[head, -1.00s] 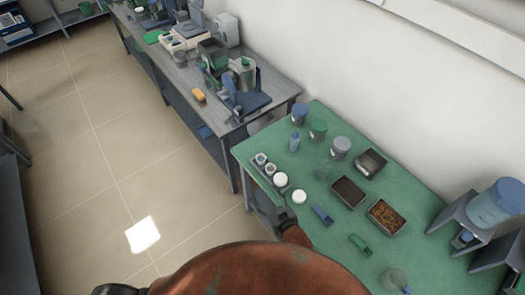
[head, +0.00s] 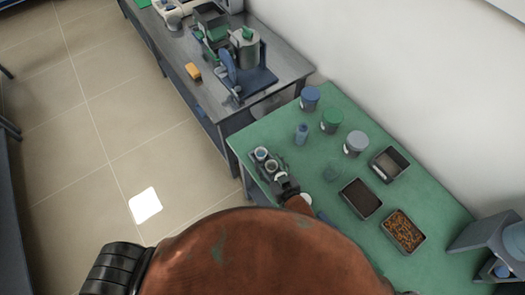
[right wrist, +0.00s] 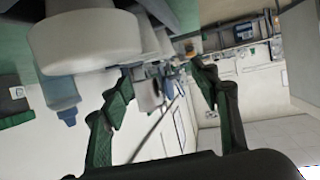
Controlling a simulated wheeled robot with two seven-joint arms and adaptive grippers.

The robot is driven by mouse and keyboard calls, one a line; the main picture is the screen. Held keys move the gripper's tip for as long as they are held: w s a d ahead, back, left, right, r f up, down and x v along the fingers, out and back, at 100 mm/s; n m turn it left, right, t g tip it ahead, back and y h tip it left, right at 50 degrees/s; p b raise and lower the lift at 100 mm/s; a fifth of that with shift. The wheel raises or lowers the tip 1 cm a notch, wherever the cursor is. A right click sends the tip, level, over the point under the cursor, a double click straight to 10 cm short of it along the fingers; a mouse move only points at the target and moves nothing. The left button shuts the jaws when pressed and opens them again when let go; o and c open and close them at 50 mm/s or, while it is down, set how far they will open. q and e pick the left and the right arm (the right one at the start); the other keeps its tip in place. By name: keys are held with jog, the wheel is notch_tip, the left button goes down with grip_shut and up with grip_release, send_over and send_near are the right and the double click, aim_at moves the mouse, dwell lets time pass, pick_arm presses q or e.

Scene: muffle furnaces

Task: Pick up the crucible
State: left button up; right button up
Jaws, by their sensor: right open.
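My right gripper (head: 280,181) is over the table just in front of the nearer cup. In the right wrist view the right gripper (right wrist: 160,72) is open, its green-padded fingers apart. A pale cup shape (right wrist: 146,92) shows between or beyond the fingers; I cannot tell whether they touch it. A large white round object (right wrist: 85,42) is close to the camera. My left gripper is not in view.
A grey bench (head: 285,66) with equipment stands behind. The floor at left is clear.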

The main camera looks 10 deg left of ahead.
aim_at(259, 150)
jog(key=x, duration=0.2)
jog(key=shift+w+f, duration=0.25)
jog(key=shift+f, duration=0.05)
jog(key=x, duration=0.3)
jog(key=b+x, duration=0.1)
jog(key=x, duration=0.1)
jog(key=shift+w+a+f, duration=0.1)
jog(key=shift+a+f, duration=0.2)
jog(key=shift+f, duration=0.05)
jog(key=shift+c, duration=0.2)
jog(key=c, duration=1.3)
